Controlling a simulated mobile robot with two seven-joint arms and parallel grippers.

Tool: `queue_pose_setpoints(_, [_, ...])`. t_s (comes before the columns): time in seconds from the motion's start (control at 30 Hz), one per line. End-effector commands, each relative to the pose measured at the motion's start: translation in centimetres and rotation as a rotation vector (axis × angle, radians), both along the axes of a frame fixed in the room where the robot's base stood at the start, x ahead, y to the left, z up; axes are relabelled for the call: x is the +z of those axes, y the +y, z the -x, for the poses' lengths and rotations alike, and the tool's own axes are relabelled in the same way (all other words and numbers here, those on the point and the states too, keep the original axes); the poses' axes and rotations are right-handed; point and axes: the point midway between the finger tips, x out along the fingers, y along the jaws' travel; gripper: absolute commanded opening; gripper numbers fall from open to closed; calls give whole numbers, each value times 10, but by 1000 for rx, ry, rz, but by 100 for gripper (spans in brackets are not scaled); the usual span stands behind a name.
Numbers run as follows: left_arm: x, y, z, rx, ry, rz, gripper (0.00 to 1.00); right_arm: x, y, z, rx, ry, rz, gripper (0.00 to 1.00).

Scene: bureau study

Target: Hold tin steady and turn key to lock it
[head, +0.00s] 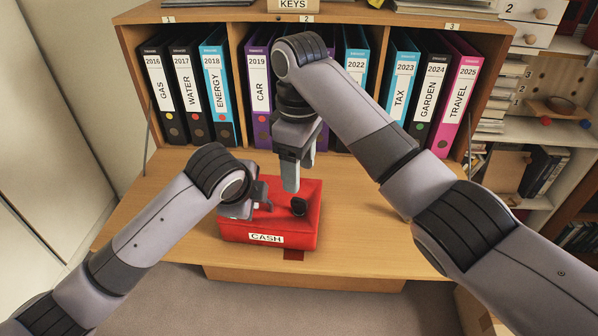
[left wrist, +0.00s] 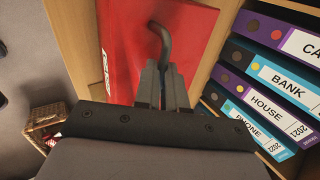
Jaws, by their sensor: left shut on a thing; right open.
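The red cash tin (head: 300,229), labelled CASH, sits shut on the wooden desk flap. My left gripper (head: 256,200) is at the tin's left side. In the left wrist view its fingers (left wrist: 161,88) are shut on the dark curved handle (left wrist: 163,40) of the red tin.
A row of labelled binders (head: 180,95) stands in the bureau compartments behind the tin. The wooden flap (head: 362,240) is clear to the right of the tin. Its front edge lies close before the tin. Shelves with books (head: 535,170) stand at the right.

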Motion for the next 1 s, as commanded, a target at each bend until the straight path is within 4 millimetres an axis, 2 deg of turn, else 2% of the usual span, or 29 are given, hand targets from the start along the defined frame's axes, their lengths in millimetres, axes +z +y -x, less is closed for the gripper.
queue_pose_setpoints(0.17, [1,0,0,0,-2,0,0,8,0,0,0,1,1,62])
queue_pose_setpoints(0.43, [1,0,0,0,-2,0,0,8,0,0,0,1,1,62])
queue_pose_setpoints(0.47, [1,0,0,0,-2,0,20,8,0,0,0,1,1,62])
queue_pose_setpoints(0.5, [1,0,0,0,-2,0,33,8,0,0,0,1,1,62])
queue_pose_setpoints(0.53, [1,0,0,0,-2,0,40,8,0,0,1,1,1,62])
queue_pose_setpoints(0.83, [1,0,0,0,-1,0,40,8,0,0,1,1,1,62])
queue_pose_setpoints(1.0, [12,1,7,-1,-3,2,40,8,0,0,0,1,1,62])
